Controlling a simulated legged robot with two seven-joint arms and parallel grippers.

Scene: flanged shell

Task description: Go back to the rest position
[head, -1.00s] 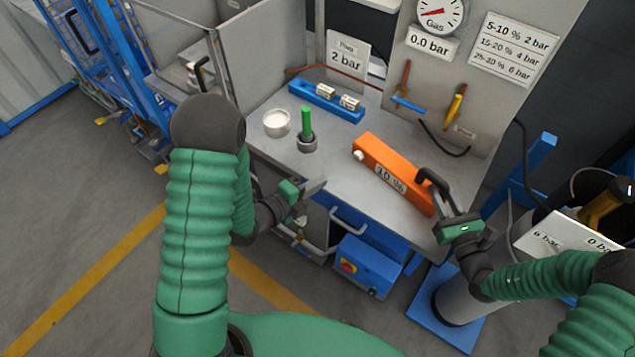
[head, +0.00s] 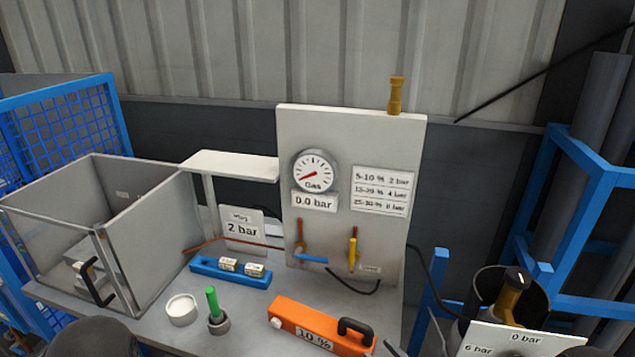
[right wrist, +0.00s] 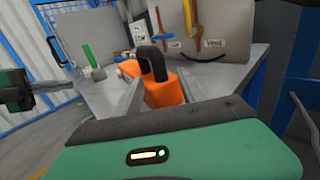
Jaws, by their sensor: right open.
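My right gripper (right wrist: 160,98) is open, its two grey fingers spread in the right wrist view. The orange block (right wrist: 165,92) with a black handle lies on the bench beyond them, and nothing is held between them. In the head view only a bit of that gripper (head: 391,348) shows at the bottom edge, beside the orange block (head: 312,325) marked 10 %. My left gripper (right wrist: 55,87) shows at the left of the right wrist view, apart from the bench things; its jaw gap is unclear. It is out of the head view.
The bench (head: 245,325) carries a green peg (head: 212,300) in a grey ring, a white cup (head: 182,309) and a blue holder (head: 222,270). A gauge panel (head: 330,235) stands behind. A glass-walled box (head: 150,235) is left, a blue frame (head: 580,195) right.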

